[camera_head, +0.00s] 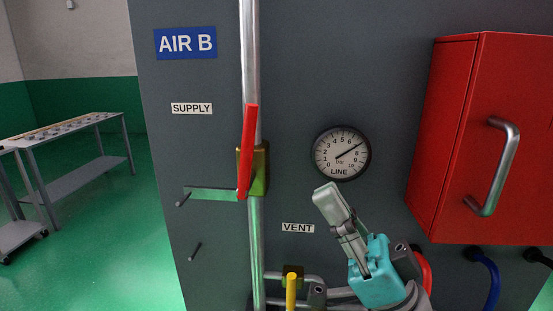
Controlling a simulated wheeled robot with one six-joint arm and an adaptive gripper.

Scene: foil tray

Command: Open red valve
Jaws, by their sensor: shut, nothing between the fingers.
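My gripper (327,193) is in front of the grey panel, right of the lever and below the round gauge. Its fingers are together and empty, pointing up and slightly left. It is apart from the lever in the picture.
A yellow lever (291,291) sits low, below left of the VENT label (298,228). The LINE gauge (341,153) needle points up right. A red cabinet (480,135) juts out right.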

